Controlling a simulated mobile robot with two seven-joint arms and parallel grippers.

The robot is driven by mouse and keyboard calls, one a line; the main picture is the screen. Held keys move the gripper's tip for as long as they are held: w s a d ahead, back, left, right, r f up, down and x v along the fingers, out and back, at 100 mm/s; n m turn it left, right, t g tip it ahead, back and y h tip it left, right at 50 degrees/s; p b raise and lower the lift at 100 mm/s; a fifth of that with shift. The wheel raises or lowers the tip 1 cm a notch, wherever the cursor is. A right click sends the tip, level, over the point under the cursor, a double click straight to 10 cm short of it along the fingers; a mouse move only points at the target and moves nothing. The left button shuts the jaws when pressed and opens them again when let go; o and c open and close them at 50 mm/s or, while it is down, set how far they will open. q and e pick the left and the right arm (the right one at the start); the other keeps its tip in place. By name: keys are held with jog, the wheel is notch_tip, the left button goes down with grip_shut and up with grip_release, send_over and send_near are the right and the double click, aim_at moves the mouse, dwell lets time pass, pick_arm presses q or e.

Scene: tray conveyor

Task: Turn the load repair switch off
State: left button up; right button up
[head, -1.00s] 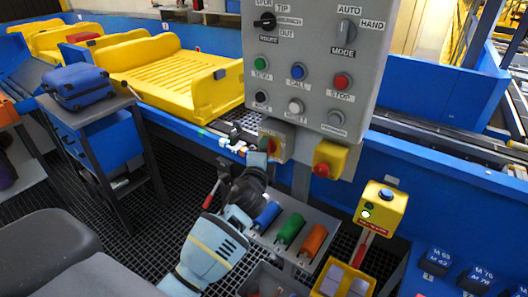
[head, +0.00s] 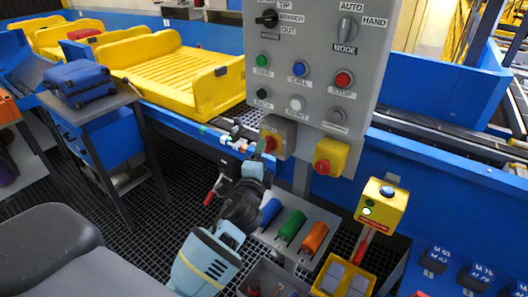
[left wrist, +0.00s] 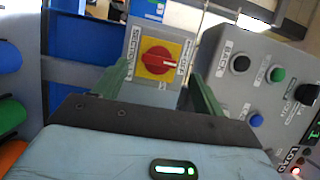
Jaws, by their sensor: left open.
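The rotary switch (left wrist: 158,60) has a red knob on a yellow plate, on a small grey box (left wrist: 135,42); its side labels are too small to read. The knob's white mark points to the right in the left wrist view. In the head view the grey switch box (head: 283,135) hangs below the control panel, its red knob partly hidden by my left gripper (head: 262,152). In the left wrist view my left gripper (left wrist: 160,82) is open, its green fingers on either side of the knob, with nothing between them held. I cannot tell whether they touch it.
The grey control panel (head: 312,120) with buttons stands just above and right. A yellow box with a red button (head: 330,157) is right of the switch. Blue, green (head: 291,224) and orange cylinders lie below. A yellow tray (head: 170,72) sits on the conveyor.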

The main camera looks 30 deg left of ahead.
pick_arm(q)
jog(key=shift+v, duration=1.35)
jog(key=s+d+f+n+g+h, duration=0.2)
jog(key=s+f, duration=0.4)
jog(key=f, duration=0.3)
jog(key=s+d+f+n+g+h, duration=0.2)
jog(key=s+f+n, duration=0.1)
jog(key=s+f, duration=0.5)
jog(key=s+d+f+n+g+h, duration=0.1)
jog(key=s+f+n, duration=0.1)
jog(key=s+f, duration=0.2)
jog(key=s+d+f+n+g, duration=0.1)
jog(key=s+f+n+g, duration=0.1)
jog(key=s, duration=0.8)
jog(key=s+d+f+n+g+h, duration=0.1)
jog(key=s+f+n, duration=0.3)
jog(key=s+f, duration=0.2)
jog(key=shift+s+d+f+h, duration=0.15)
jog(key=shift+s+f+h, duration=0.15)
jog(key=shift+s, duration=0.45)
